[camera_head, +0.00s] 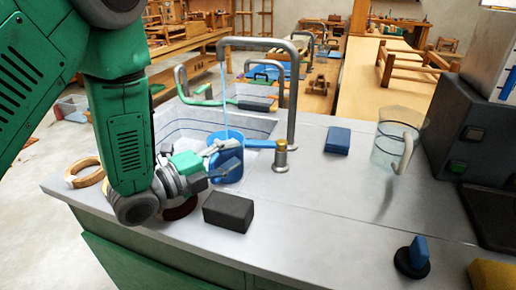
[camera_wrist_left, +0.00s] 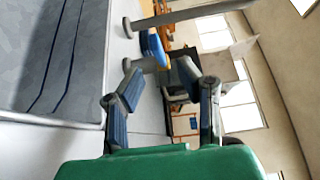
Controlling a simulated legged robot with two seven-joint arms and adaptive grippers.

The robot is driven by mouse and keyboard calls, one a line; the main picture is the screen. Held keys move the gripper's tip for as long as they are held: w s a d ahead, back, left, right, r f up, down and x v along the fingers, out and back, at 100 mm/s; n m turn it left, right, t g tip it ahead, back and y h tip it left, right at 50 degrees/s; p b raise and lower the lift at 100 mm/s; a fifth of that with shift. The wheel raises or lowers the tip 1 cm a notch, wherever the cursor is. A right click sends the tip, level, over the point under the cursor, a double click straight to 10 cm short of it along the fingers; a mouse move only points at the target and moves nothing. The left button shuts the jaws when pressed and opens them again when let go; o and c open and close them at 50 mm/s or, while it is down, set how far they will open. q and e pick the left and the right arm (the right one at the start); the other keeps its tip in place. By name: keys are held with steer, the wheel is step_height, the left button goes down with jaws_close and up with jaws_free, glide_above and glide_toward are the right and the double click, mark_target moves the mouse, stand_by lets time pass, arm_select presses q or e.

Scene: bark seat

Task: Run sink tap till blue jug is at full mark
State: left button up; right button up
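The blue jug (camera_head: 230,174) stands in the sink (camera_head: 255,126) under the grey tap (camera_head: 292,90). A thin stream of water (camera_head: 223,100) falls from the spout toward the jug. A blue lever (camera_head: 261,143) points left from the brass valve (camera_head: 281,157) by the tap's foot. My left gripper (camera_head: 227,154) is in front of the jug, hiding part of it, with its fingers pointing toward the lever. In the left wrist view its fingers (camera_wrist_left: 158,76) are apart, with the blue lever (camera_wrist_left: 152,46) beyond the tips. The jug's mark and water level cannot be made out. My right gripper is out of view.
A dark block (camera_head: 228,212) lies near the counter's front edge. A wooden ring (camera_head: 83,173) is at the left. A clear pitcher (camera_head: 392,142) and a blue pad (camera_head: 338,140) stand right of the tap. A dark machine (camera_head: 470,125) bounds the right side. The mid-right counter is clear.

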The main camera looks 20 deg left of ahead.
mark_target(249, 147)
arm_select(q)
steer(key=x, duration=0.6)
steer(key=shift+w+a+f, duration=0.25)
steer(key=shift+w+f, duration=0.05)
steer(key=shift+w+d+r, duration=0.1)
steer(key=shift+w+d, duration=0.2)
steer(key=shift+d, duration=0.25)
steer(key=shift+a, duration=0.25)
jaws_close()
